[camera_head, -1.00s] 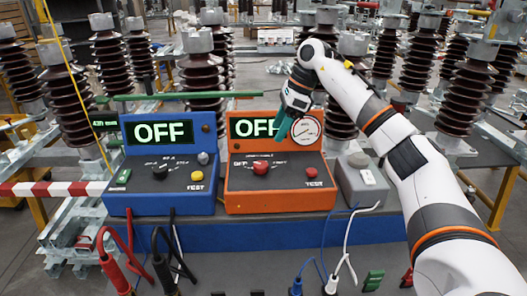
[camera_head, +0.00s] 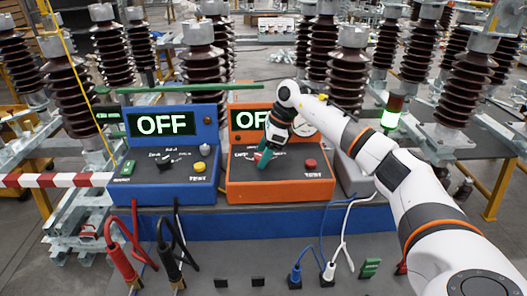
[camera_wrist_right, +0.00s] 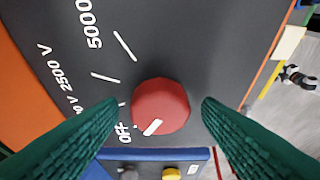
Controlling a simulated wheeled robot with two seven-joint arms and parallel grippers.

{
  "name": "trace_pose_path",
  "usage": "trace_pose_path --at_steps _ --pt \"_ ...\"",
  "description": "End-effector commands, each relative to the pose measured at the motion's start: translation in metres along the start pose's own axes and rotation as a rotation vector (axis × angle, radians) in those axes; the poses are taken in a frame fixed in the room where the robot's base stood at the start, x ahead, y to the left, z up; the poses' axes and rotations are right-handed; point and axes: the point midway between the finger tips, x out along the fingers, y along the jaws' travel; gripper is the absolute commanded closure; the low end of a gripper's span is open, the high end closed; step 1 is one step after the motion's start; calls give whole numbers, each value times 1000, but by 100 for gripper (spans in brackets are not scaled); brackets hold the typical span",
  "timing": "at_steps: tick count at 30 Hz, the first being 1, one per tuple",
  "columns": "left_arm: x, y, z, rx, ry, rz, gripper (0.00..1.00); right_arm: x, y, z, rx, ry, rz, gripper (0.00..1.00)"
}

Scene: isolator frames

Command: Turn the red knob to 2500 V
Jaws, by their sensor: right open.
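The red knob (camera_wrist_right: 160,106) sits on the dark panel of the orange tester (camera_head: 245,193). In the right wrist view its white pointer mark is near the OFF label, and the 2500 V and 5000 labels show on the panel. My right gripper (camera_wrist_right: 160,128) is open, with one green finger on each side of the knob and a gap to each. In the head view the right gripper (camera_head: 265,158) comes down over the panel and mostly hides the knob. The orange tester's display (camera_head: 243,120) is partly hidden and reads OFF. My left gripper is not in view.
A blue tester (camera_head: 165,190) with an OFF display stands to the left. A red button (camera_head: 310,164) lies right of the knob. A grey box (camera_head: 355,178) stands to the right, partly behind my arm. Cables (camera_head: 340,240) hang in front.

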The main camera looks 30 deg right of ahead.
Motion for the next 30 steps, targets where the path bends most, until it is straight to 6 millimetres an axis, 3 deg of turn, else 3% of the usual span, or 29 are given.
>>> trace_pose_path --at_steps 4,12,22,30 --pt "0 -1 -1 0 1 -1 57 0 0 0 0 0 0 41" --pt "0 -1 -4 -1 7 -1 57 0 0 0 0 0 0 85" --pt "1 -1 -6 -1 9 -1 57 0 0 0 41 1 19 86" --pt "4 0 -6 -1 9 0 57 0 -1 0 199 0 84 86"
